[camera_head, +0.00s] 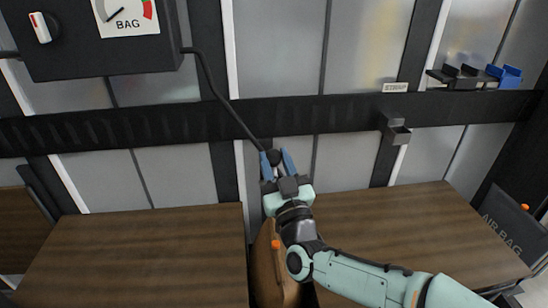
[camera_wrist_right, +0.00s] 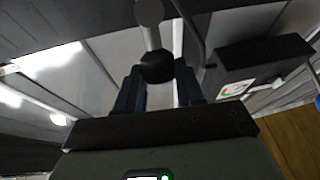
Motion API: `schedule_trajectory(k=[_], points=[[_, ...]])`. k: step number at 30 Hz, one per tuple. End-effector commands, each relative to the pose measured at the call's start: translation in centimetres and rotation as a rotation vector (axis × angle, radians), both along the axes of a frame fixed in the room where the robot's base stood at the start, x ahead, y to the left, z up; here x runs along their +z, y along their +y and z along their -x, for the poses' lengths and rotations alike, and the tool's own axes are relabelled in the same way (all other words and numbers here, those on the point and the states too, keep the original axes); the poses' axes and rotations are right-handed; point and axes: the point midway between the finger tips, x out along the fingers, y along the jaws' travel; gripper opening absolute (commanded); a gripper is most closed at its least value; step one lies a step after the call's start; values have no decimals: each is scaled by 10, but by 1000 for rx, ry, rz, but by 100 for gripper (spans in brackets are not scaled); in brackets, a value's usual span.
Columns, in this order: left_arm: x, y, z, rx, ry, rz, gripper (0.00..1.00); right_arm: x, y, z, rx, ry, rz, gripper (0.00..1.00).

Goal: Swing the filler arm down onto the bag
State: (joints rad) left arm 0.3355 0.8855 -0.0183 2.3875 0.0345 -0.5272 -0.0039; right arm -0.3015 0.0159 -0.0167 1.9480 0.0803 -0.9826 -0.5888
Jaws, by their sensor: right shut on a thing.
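The filler arm (camera_head: 222,98) is a thin dark rod. It runs from the right side of the black gauge box down to a round black knob at its lower end. My right gripper (camera_head: 277,158), with blue fingers, is shut on that knob. In the right wrist view the knob (camera_wrist_right: 157,68) sits between the dark fingers of my gripper (camera_wrist_right: 158,85). The bag (camera_head: 270,268) is brown, with an orange spot near its top, and stands in the gap between two wooden loads, below my gripper and partly behind my arm. My left gripper is out of view.
The black gauge box (camera_head: 100,45) marked BAG hangs upper left, with a red-and-white knob. A dark rail (camera_head: 320,115) crosses the door, with a small bracket on it. Wooden loads (camera_head: 140,260) stand either side of the gap. A dark AIR BAG panel (camera_head: 505,225) stands far right.

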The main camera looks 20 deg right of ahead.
Motion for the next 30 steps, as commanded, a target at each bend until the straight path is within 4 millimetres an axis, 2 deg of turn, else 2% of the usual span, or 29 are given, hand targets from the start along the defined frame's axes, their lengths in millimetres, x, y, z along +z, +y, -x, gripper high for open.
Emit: schedule_trajectory(k=[1,14,15,17,26,30], points=[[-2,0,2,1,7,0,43,-8,0,0,1,18,1,0],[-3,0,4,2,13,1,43,-11,0,0,0,24,0,0],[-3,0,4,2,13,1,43,-11,0,0,0,24,0,47],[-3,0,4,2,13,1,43,-11,0,0,1,22,1,63],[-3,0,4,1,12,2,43,-7,1,2,1,11,1,63],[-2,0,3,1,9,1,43,-10,1,12,2,11,0,63]])
